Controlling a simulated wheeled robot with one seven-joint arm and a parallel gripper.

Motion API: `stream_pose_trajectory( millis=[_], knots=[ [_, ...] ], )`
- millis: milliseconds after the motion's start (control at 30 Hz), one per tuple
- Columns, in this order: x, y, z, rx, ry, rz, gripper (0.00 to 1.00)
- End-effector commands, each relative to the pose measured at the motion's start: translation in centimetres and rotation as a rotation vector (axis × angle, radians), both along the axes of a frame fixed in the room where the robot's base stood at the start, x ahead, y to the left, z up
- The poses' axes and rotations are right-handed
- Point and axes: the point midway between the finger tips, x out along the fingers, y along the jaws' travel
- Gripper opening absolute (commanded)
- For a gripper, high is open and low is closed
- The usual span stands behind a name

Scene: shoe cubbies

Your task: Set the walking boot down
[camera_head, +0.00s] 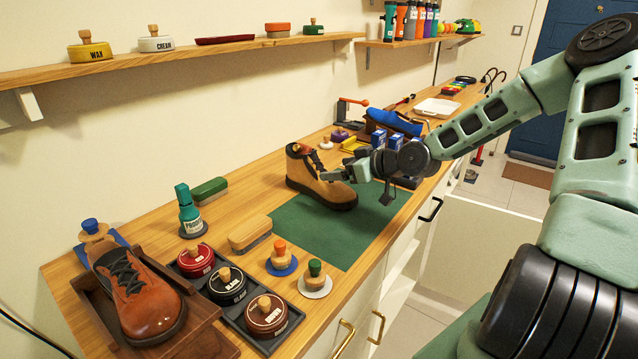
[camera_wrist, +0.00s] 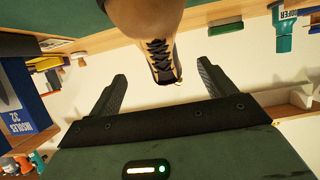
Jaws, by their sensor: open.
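The tan walking boot (camera_head: 320,185) with a dark sole and dark collar stands upright on the counter, over the back edge of the green mat (camera_head: 345,237). Its toe points to the front right. My gripper (camera_head: 335,176) is beside the boot's upper, on its right, with the jaws open. In the wrist view the open fingers of my gripper (camera_wrist: 163,88) stand either side of the boot's laced upper (camera_wrist: 158,55), with gaps visible. The boot is cut off by the top edge there. I cannot tell whether any finger touches it.
A brown shoe (camera_head: 140,295) sits in a wooden tray at the near left. Polish tins (camera_head: 228,285), brushes (camera_head: 250,232) and a green bottle (camera_head: 188,212) stand close by. A blue shoe (camera_head: 395,122) and blue boxes are behind my gripper. The mat's front part is clear.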

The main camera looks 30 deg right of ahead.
Motion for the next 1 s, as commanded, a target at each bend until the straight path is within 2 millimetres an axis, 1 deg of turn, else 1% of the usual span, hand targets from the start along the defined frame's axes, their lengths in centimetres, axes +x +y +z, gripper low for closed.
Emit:
stream_pose_trajectory(
  millis=[33, 100, 267, 333, 500, 600, 700, 900, 933, 967, 1000],
  knots=[
    [0.7, 0.3, -0.3, 0.0, 0.0, 0.002, 0.83],
    [1.3, 0.5, -0.6, 0.0, 0.0, 0.001, 0.83],
    [2.1, 0.8, -0.9, 0.0, 0.0, 0.001, 0.83],
    [2.7, 1.1, -1.0, 0.0, 0.0, 0.001, 0.83],
    [4.9, 2.1, -1.8, 0.001, 0.0, 0.003, 0.83],
    [5.9, 2.4, -2.4, 0.001, 0.0, 0.001, 0.83],
    [6.4, 2.5, -2.6, 0.0, 0.001, 0.0, 0.83],
    [6.4, 2.5, -2.7, 0.0, 0.001, 0.0, 0.83],
    [6.4, 2.5, -2.7, 0.0, 0.001, 0.0, 0.8],
    [6.4, 2.5, -2.6, 0.0, 0.001, 0.0, 0.72],
    [6.4, 2.5, -2.6, 0.0, 0.001, 0.0, 0.61]
  ],
)
